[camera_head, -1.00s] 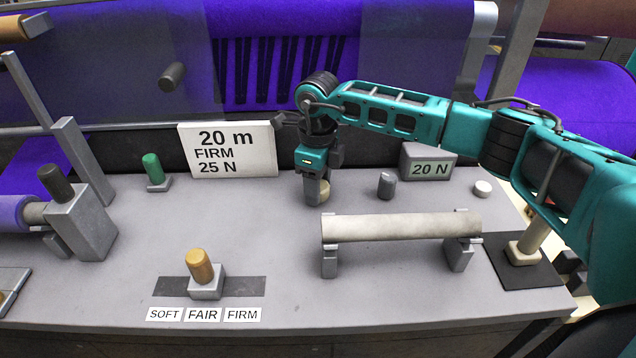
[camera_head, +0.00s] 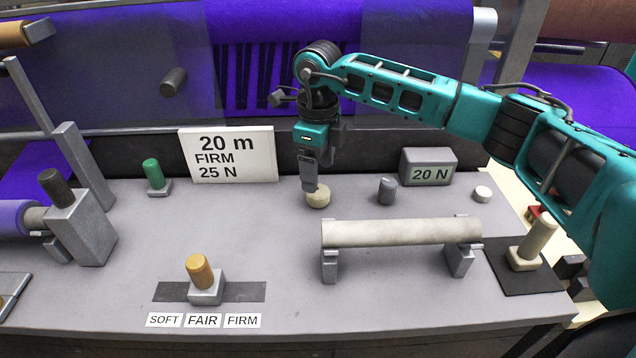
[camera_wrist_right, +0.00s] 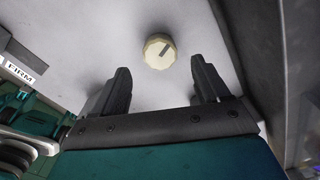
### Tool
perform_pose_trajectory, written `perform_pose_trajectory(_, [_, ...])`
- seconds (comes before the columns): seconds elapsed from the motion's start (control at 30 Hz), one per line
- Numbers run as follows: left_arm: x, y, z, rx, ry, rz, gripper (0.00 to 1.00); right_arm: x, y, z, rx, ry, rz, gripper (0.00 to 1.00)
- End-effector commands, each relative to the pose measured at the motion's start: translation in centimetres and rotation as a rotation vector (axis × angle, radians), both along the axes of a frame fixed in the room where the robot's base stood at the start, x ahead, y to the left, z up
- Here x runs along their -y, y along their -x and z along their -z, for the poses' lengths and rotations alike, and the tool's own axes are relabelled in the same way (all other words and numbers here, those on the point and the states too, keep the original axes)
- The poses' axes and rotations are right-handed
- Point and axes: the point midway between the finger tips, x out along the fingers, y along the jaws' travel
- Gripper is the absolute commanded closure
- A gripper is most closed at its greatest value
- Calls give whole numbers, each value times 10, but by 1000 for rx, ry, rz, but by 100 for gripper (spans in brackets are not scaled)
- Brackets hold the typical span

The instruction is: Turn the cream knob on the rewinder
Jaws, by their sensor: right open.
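The cream knob (camera_head: 318,197) is a short round dial on the grey rewinder top, in front of the dark back strip. In the right wrist view the knob (camera_wrist_right: 160,51) shows a ribbed edge and a dark pointer mark aimed toward the picture's upper right. My right gripper (camera_head: 313,184) is just above the knob. In the wrist view its fingers (camera_wrist_right: 160,74) are open and spread to either side, with the knob beyond the tips and nothing held. One finger slightly covers the knob in the head view. My left gripper is out of view.
A sign (camera_head: 228,154) reads "20 m FIRM 25 N". A display (camera_head: 429,167) reads "20 N". A small grey knob (camera_head: 387,190) stands right of the cream one. A pale roll (camera_head: 400,232) rests on supports in front. An orange handle (camera_head: 199,270) stands behind the "FAIR" label.

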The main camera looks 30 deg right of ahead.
Motion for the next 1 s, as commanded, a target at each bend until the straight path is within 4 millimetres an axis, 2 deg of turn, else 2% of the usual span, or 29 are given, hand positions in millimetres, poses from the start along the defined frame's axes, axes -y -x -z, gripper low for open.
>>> perform_pose_trajectory(0.03, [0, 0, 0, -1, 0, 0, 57, 0, -1, -14, 6, -1, 0, 25])
perform_pose_trajectory(0.2, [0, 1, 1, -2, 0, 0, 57, 0, -1, -47, 4, 0, -1, 25])
perform_pose_trajectory(0.4, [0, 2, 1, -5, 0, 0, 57, 0, 0, -69, 1, 0, 0, 25])
perform_pose_trajectory(1.0, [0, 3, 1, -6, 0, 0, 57, 0, 0, -72, 0, 0, 0, 25])
